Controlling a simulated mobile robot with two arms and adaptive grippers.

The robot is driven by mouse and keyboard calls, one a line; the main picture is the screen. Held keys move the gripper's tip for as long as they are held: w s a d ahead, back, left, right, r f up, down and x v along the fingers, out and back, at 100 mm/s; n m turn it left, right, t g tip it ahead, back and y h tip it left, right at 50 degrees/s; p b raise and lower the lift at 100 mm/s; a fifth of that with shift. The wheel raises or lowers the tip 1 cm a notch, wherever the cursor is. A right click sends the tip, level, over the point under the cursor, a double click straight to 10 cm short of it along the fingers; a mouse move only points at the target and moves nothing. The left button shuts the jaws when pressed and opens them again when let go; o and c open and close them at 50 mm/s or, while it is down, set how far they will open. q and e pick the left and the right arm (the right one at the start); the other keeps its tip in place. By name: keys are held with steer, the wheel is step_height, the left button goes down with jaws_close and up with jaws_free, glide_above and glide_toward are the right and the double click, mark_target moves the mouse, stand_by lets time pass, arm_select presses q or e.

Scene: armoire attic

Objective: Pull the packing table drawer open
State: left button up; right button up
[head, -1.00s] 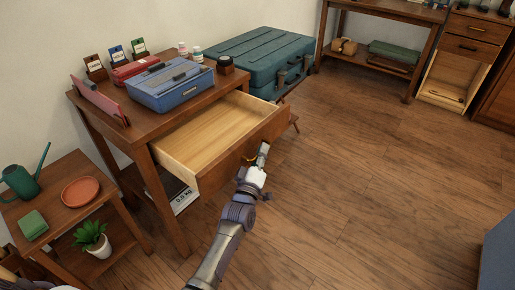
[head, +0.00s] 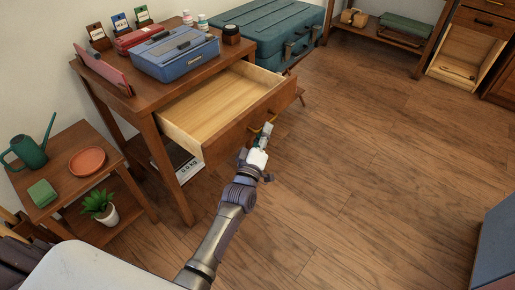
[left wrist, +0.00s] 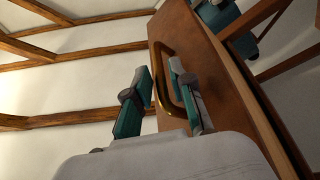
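The packing table (head: 150,103) is brown wood, and its drawer (head: 222,105) stands well out, with its pale inside empty. A brass loop handle (head: 262,123) is on the drawer front and also shows in the left wrist view (left wrist: 163,88). My left gripper (head: 266,131) is just in front of the handle. In the left wrist view its two fingers (left wrist: 158,72) are apart, with the handle showing between them. I cannot tell whether either finger touches it. My right gripper is not in view.
A blue case (head: 175,55) and small items stand on the tabletop. A teal trunk (head: 268,30) is behind. A low side table (head: 62,207) with a watering can (head: 27,150) and a plant (head: 101,207) is at left. Open floor (head: 370,160) lies to the right.

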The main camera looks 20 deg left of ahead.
arm_select(q)
steer(key=v, duration=0.8)
steer(key=shift+s, duration=0.4)
steer(key=shift+f, duration=0.1)
